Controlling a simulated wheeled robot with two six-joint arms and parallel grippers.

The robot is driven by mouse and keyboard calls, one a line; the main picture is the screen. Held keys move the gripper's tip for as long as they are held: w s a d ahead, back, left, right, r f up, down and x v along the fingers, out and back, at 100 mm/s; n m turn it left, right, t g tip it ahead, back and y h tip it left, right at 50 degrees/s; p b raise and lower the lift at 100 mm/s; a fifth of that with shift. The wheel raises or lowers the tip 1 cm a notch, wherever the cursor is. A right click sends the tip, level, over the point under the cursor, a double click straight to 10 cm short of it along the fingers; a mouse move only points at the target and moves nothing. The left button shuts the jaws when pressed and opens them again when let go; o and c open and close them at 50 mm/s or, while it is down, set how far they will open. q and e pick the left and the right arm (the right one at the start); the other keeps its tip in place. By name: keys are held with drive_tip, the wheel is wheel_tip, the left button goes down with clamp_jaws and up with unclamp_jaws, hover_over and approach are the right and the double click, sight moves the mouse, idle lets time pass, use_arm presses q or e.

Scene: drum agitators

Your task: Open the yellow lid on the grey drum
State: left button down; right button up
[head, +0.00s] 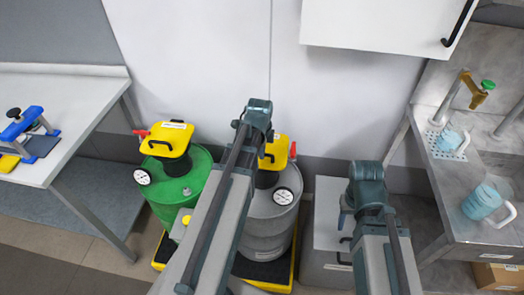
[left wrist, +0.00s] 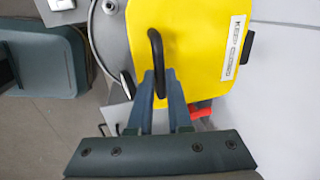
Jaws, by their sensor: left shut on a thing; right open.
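The grey drum (head: 267,225) stands behind my left arm, with a round gauge on its side. Its yellow lid (head: 278,150) sits on top over a black neck, partly hidden by my arm; it appears closed. In the left wrist view the yellow lid (left wrist: 195,45) fills the upper middle, with a white label and a black bar handle (left wrist: 155,45). My left gripper (left wrist: 160,82) is shut on this handle near the lid's edge. A red lever (left wrist: 201,112) shows beside the lid. My right gripper (head: 345,208) is open and empty, right of the drum.
A green drum (head: 180,185) with its own yellow lid (head: 167,138) stands close on the left. A grey cabinet (head: 325,240) is on the right. A table (head: 70,90) is at far left, a sink counter (head: 450,195) at far right. A wall rises behind.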

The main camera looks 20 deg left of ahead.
use_arm(q)
drive_tip(key=shift+w+r, duration=0.1)
drive_tip(key=shift+r, duration=0.05)
drive_tip(key=w+a+r+g+p, duration=0.2)
drive_tip(key=w+r+g+p, duration=0.1)
drive_tip(key=w+r+p, duration=0.5)
drive_tip(key=w+a+r+g+p, duration=0.1)
drive_tip(key=w, duration=0.4)
drive_tip(key=w+a+r+g+h+p, duration=0.1)
drive_tip(key=w+a, duration=0.1)
drive_tip(key=w, duration=0.4)
drive_tip(key=shift+w+a+r+g+h, duration=0.3)
